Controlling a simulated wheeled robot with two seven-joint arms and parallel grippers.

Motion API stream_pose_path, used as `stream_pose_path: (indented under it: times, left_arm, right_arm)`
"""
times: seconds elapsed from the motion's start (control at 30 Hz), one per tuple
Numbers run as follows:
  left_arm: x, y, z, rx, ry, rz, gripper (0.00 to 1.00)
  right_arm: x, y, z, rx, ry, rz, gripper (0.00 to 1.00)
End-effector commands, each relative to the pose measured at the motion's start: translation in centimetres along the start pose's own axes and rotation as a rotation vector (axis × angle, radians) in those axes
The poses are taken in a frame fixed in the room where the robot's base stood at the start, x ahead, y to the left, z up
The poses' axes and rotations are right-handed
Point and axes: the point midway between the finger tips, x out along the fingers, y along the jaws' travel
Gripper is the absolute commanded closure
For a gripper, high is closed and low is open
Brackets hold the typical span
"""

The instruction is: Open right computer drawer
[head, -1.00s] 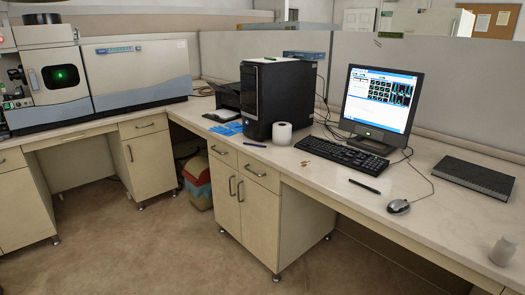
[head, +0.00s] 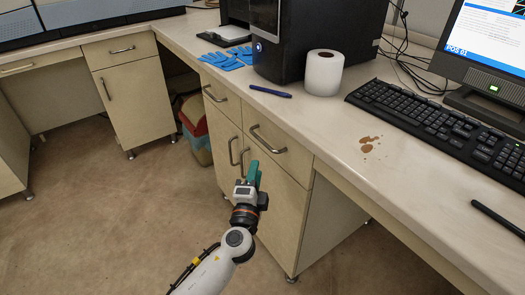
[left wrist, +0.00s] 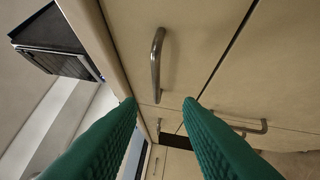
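The cabinet under the computer has two drawers side by side. The right drawer (head: 290,153) is shut, with a metal bar handle (head: 267,140). That handle (left wrist: 157,65) also shows in the left wrist view, ahead of my fingers and above the gap between their tips. My left gripper (head: 253,172) has green fingers and is just below and in front of this handle in the head view. The left wrist view shows the fingers (left wrist: 160,103) apart with nothing between them. My right gripper is in neither view.
The left drawer (head: 220,98) is shut, with doors (head: 265,195) and upright handles below. The computer (head: 300,45), paper roll (head: 323,73), pen (head: 270,91) and keyboard (head: 430,120) are on the desk (head: 330,125). Open floor (head: 110,215) lies to the left.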

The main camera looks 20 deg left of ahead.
Motion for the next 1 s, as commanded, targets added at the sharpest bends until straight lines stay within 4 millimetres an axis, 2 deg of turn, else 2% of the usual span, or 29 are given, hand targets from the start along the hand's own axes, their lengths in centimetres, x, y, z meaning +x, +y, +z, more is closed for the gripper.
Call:
stream_pose_path:
  times: [0.17, 0.4, 0.6, 0.8, 1.0]
  left_arm:
    - [2.3, 0.4, 0.1, 0.004, -0.001, 0.008, 0.68]
    - [7.2, 0.3, 0.1, 0.004, 0.000, 0.006, 0.68]
    - [10.3, 0.2, 0.0, 0.003, 0.000, 0.004, 0.68]
    - [11.7, 0.2, 0.0, 0.001, -0.001, 0.003, 0.68]
    - [11.8, 0.2, 0.0, 0.001, -0.001, 0.003, 0.68]
  right_arm:
    - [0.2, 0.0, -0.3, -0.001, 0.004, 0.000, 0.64]
    - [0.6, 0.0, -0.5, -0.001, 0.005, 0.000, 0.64]
    - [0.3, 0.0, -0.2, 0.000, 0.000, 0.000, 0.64]
    - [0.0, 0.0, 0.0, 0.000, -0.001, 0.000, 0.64]
    - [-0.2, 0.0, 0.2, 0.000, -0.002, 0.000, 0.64]
